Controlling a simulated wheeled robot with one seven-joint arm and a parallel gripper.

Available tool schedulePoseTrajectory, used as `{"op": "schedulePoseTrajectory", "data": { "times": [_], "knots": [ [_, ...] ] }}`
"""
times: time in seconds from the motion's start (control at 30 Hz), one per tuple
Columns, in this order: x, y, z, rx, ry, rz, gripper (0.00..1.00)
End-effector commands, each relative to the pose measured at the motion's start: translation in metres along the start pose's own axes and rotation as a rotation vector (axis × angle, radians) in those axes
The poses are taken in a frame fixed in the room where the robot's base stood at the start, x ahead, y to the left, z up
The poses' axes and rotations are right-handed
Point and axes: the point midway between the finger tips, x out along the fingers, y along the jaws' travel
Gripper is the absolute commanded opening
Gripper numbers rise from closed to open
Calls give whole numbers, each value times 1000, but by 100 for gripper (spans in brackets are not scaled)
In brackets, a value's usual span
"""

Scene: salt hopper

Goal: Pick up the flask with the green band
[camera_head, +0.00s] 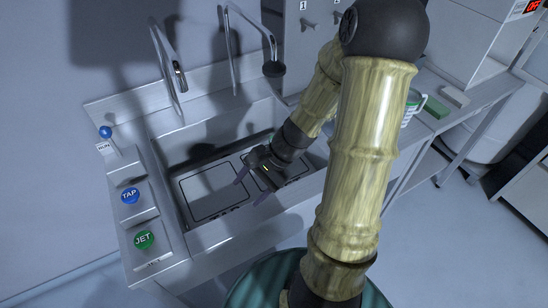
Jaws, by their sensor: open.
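My gripper (252,187) hangs open over the sink's dark-outlined panels, fingers pointing down and left, with nothing visible between them. No flask with a green band shows clearly. A small pale greenish object (271,136) shows just behind my forearm in the sink, mostly hidden, and I cannot tell what it is. A white handled vessel with green on it (411,104) stands on the counter to the right, partly hidden by my arm; it looks like a mug or jug.
The metal sink (165,152) has two curved taps (180,78) behind it. To its left are a blue TAP button (130,196), a green JET button (144,239) and a blue-knobbed RUN lever (105,132). A green block (437,107) and a grey block (455,97) lie at right.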

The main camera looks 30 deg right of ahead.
Motion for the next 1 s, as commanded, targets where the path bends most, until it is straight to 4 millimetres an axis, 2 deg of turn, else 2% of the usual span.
{"op": "schedulePoseTrajectory", "data": {
  "times": [0.13, 0.27, 0.43, 0.6, 0.7, 0.77, 1.0],
  "knots": [
    [-3, -18, -24, 244, -128, -207, 59],
    [-20, -37, -47, 435, -242, -408, 59],
    [-64, -56, -89, 659, -394, -705, 59],
    [-117, -59, -129, 812, -521, -974, 59],
    [-136, -57, -142, 854, -561, -1061, 59],
    [-142, -57, -145, 864, -573, -1085, 59],
    [-143, -57, -146, 867, -574, -1089, 59]
  ]
}}
